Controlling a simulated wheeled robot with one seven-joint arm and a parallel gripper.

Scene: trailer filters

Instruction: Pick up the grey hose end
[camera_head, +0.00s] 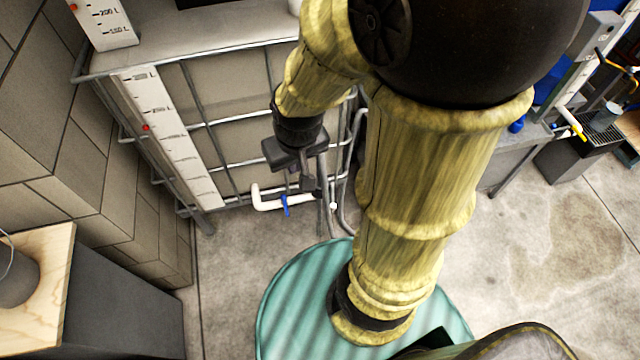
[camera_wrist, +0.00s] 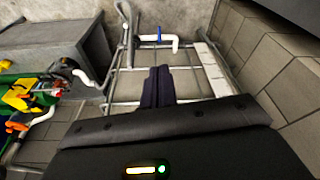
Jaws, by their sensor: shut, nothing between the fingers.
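A grey hose (camera_head: 325,215) hangs at the front of the caged tank, to the right of the white outlet pipe. My arm and gripper hide part of it, and I cannot tell for sure which part is its end. In the wrist view the grey hose (camera_wrist: 126,14) shows as a bent loop at top left of my fingers. My gripper (camera_head: 314,190) points down in front of the tank cage, close to the hose in the picture. The wrist view shows its dark fingers (camera_wrist: 159,70) together with nothing between them, apart from the hose.
The caged tank (camera_head: 228,115) stands behind my gripper. Its white outlet pipe (camera_head: 268,204) has a blue valve handle (camera_head: 285,205). A wooden-topped box (camera_head: 45,290) is at left, and a grey bench (camera_head: 510,165) at right. The floor (camera_head: 225,270) before the tank is clear.

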